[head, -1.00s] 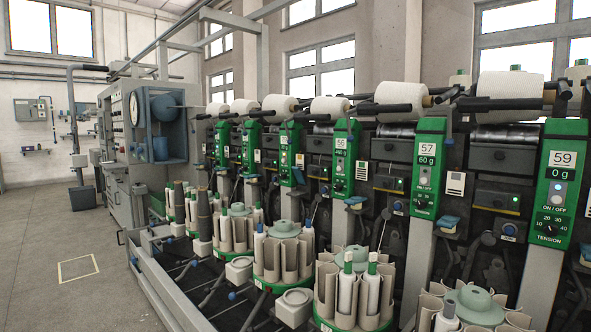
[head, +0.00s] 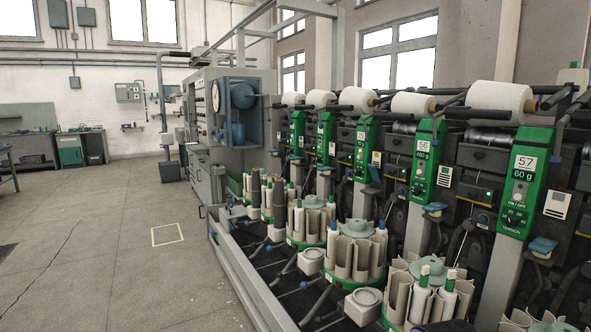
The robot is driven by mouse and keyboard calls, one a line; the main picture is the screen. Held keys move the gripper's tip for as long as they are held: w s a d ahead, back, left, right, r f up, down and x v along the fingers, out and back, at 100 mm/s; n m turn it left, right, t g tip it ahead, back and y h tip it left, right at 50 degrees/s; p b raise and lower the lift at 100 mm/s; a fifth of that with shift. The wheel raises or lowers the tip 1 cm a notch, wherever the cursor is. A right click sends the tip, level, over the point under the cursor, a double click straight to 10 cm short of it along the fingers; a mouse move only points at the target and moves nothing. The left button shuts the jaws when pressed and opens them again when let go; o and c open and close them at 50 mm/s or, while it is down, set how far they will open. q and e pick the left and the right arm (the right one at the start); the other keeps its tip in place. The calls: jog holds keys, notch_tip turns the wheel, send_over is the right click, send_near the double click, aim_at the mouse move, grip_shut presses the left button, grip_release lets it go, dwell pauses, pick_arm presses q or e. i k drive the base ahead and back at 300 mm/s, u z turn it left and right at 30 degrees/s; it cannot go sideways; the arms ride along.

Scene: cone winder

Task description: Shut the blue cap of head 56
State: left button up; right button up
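Head 56 is the green panel (head: 424,165) marked 56 and 60 g, right of centre in the head view. A small blue cap-like piece (head: 434,208) sits just below that panel, in front of the grey post. It is too small to tell whether it is open or shut. A round blue knob (head: 483,219) shows to its right on the dark machine body. Neither of my grippers is in view.
Head 57 (head: 523,180) stands nearer at the right, with its own blue piece (head: 542,245). Round magazines (head: 356,255) with beige pockets and white bobbins stand before the heads. A grey rail (head: 245,280) runs along the machine's front. Open floor (head: 110,250) lies to the left.

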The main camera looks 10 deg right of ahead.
aim_at(372, 169)
jog(key=u, duration=0.65)
jog(key=i, duration=4.25)
jog(key=z, duration=2.3)
